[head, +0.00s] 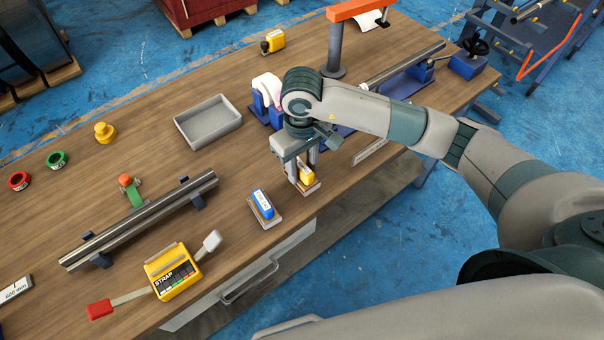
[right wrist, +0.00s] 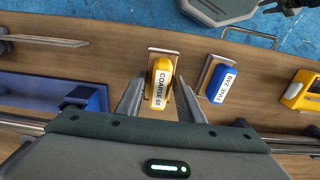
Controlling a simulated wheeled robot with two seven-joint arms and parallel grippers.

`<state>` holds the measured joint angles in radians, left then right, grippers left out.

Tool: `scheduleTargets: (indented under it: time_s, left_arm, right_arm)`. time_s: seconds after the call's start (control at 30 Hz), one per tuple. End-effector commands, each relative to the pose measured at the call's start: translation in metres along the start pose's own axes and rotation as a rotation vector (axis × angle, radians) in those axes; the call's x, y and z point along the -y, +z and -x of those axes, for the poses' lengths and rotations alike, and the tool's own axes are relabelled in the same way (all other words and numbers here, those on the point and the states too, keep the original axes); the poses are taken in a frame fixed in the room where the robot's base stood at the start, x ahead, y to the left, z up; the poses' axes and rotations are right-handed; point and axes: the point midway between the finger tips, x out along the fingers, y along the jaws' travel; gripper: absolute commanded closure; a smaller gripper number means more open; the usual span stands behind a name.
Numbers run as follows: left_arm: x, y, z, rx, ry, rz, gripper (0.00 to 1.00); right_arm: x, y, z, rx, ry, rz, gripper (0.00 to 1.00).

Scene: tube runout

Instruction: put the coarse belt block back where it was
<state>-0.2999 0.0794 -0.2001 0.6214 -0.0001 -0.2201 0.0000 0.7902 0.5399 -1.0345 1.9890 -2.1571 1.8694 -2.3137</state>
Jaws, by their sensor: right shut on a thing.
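The yellow coarse belt block, labelled COARSE 60 (right wrist: 161,84), sits between the fingers of my right gripper (right wrist: 163,101), which is shut on it. In the head view the block (head: 306,175) is partly hidden by the fingers of my right gripper (head: 303,173). A small tan pad (head: 314,188) lies under the block; its rim also shows in the right wrist view (right wrist: 163,50). I cannot tell whether the block touches the pad. The blue block labelled FINE 240 (right wrist: 223,87) stands on its own pad beside it and shows in the head view (head: 262,204). My left gripper is not in view.
A grey tray (head: 208,122) stands behind the blocks. The table's front edge and a drawer handle (head: 249,283) lie close to the pads.

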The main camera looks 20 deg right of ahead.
Motion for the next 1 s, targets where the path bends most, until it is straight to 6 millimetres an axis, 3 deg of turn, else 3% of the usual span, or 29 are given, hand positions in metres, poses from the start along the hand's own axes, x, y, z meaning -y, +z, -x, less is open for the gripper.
scheduleTargets:
  time_s: [0.27, 0.53, 1.0]
  left_arm:
    - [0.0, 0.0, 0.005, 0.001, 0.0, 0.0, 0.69]
    - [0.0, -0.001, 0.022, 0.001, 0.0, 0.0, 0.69]
    - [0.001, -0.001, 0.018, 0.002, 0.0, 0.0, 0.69]
  right_arm:
    - [0.0, 0.001, -0.005, 0.003, -0.001, -0.001, 0.9]
    - [0.001, 0.001, -0.033, 0.002, -0.002, -0.001, 0.9]
    - [0.0, 0.0, -0.042, -0.001, 0.0, 0.001, 0.9]
